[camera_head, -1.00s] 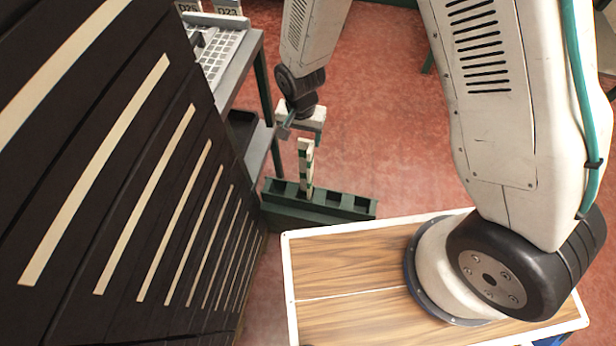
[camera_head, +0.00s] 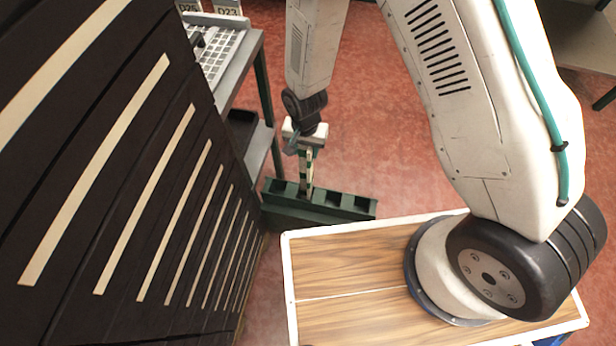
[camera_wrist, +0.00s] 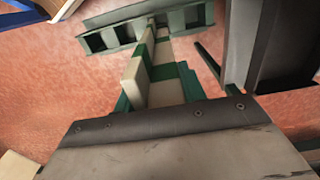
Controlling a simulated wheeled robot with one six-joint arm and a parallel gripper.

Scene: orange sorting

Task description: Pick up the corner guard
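The corner guard (camera_head: 308,174) is a white and green banded angled strip standing upright in a dark green slotted rack (camera_head: 318,212) on the floor. In the wrist view the corner guard (camera_wrist: 137,82) runs from the rack (camera_wrist: 112,24) toward the gripper. My gripper (camera_head: 304,150) is at the guard's upper end, above the rack. In the wrist view the green fingers of my gripper (camera_wrist: 157,94) are on either side of the guard and look open. Whether either finger touches it is hard to tell. The guard's foot is hidden in the rack.
A dark slatted panel (camera_head: 125,170) with pale strips fills the left. Behind it stands a grey shelf unit (camera_head: 240,75) with a white grid tray (camera_head: 222,50). My wood-topped base is at the front. Red floor (camera_head: 385,130) is clear right of the rack.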

